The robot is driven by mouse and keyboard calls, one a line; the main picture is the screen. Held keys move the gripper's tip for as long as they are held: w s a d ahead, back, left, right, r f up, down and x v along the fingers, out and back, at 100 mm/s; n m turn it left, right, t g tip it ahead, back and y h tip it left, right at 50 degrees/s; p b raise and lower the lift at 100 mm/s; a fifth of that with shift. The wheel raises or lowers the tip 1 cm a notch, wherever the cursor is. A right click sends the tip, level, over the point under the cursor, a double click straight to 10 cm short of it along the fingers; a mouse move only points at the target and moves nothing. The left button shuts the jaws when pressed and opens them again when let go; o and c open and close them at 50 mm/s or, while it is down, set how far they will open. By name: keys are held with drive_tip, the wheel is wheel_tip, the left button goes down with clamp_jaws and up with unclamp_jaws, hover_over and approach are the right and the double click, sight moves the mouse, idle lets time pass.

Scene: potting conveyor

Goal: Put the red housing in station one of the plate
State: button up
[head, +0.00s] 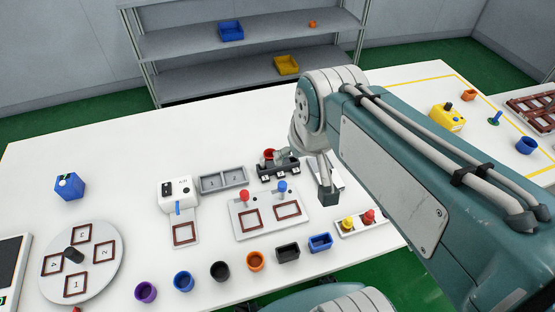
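The plate is a round grey disc (108,258) on the left of the table, with brown-framed stations numbered 1 to 4. Station one (75,285) is at its near side and looks empty. A dark knob stands on the disc. Another red bit (76,309) is cut off below the disc. My gripper (304,176) hangs over the middle of the table, its visible fingers apart; one dark fingertip is clear, the other partly hidden.
Purple (146,292), blue (183,281), black (220,271) and orange (255,261) round housings stand along the front, with two rectangular ones beside them. A white press (177,190) and a panel with red and blue levers (245,227) stand between disc and gripper.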

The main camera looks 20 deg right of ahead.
drive_tip(key=w+f+g, duration=0.2)
drive_tip(key=w+f, duration=0.2)
drive_tip(key=w, duration=0.8)
drive_tip(key=g, duration=0.2)
hover_over(270, 154)
drive_tip(key=s, duration=0.1)
wheel_tip(270, 154, down, 10)
drive_tip(key=f, duration=0.9)
drive_tip(key=shift+s+a+f, duration=0.2)
drive_tip(key=shift+s+f, duration=0.05)
drive_tip(key=shift+f, duration=0.1)
drive_tip(key=c, duration=0.9)
drive_tip(key=shift+c, duration=0.3)
drive_tip(key=shift+r, duration=0.1)
